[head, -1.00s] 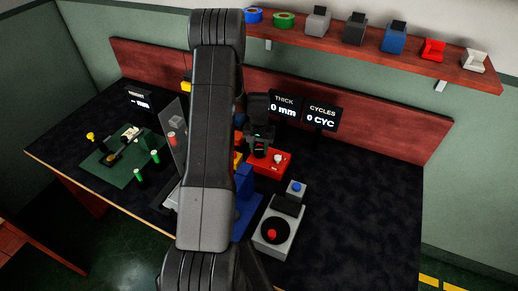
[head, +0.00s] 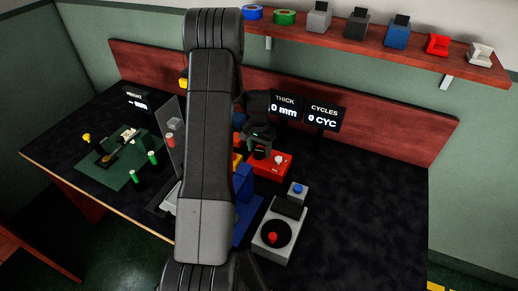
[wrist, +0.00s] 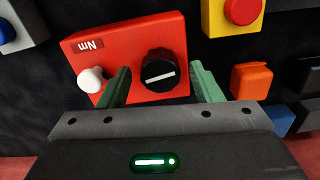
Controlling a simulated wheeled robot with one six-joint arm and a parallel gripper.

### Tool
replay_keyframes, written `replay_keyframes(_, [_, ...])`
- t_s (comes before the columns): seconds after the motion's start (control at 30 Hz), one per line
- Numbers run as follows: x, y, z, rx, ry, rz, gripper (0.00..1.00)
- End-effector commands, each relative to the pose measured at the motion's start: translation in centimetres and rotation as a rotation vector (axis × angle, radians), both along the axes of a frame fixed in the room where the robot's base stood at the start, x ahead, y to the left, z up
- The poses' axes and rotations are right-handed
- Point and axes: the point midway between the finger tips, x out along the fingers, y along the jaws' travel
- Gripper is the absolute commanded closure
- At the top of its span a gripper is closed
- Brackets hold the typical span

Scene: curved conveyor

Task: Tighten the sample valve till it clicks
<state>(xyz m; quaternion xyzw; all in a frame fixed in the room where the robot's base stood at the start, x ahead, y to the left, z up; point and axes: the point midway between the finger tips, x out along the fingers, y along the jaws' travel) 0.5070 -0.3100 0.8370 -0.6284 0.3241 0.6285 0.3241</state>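A red box (wrist: 110,45) with an "Nm" label carries a black round knob (wrist: 159,72) with a white pointer line, and a smaller white knob (wrist: 91,79) to its left. The black knob looks like the valve, though no label names it so. My gripper (wrist: 163,83) is open, with its green fingers on either side of the black knob and a visible gap on each side. In the head view my gripper (head: 262,136) is over the red box (head: 268,170), and the white knob (head: 279,160) shows at its right. The black knob is partly hidden there.
A yellow box with a red button (wrist: 238,15) and an orange block (wrist: 253,80) lie right of the knob in the wrist view. The table's right side is clear.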

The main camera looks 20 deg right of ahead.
Motion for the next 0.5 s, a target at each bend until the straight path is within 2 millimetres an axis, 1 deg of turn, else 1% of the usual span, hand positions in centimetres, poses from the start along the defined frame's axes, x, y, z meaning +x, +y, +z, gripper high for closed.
replay_keyframes(0.17, [0.0, 0.0, 0.0, 0.0, 0.0, 0.0, 0.41])
replay_keyframes(0.27, [0.1, 0.0, 0.5, -0.001, -0.002, 0.0, 0.41])
replay_keyframes(0.37, [0.1, 0.0, 1.6, -0.002, -0.003, 0.0, 0.41])
replay_keyframes(0.5, [0.1, -0.1, 4.3, -0.003, -0.005, 0.0, 0.41])
